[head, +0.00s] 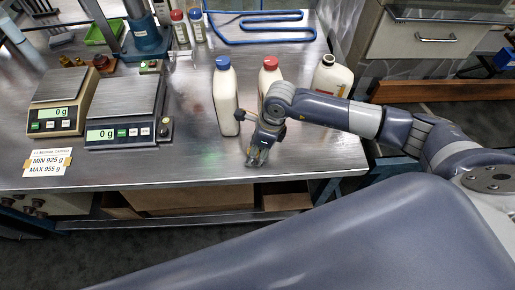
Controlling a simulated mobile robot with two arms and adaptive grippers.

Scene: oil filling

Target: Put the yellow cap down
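My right gripper (256,158) points down just above or at the steel table top, in front of the white bottles. Its fingers are small and dark here, and I cannot tell whether they are open or shut. I cannot make out the yellow cap clearly; it may be hidden at the fingers. A white bottle with a blue cap (226,98) stands left of the gripper. A white bottle with a red cap (269,76) stands behind it, partly covered by my arm. A third bottle (331,76) at the right shows a dark top with no yellow cap visible. My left gripper is out of view.
Two scales (125,108) (58,101) reading 0 g stand at the left on the steel table (195,160). A label (47,162) lies in front. A blue tube rack (262,26) and small jars (180,28) are at the back.

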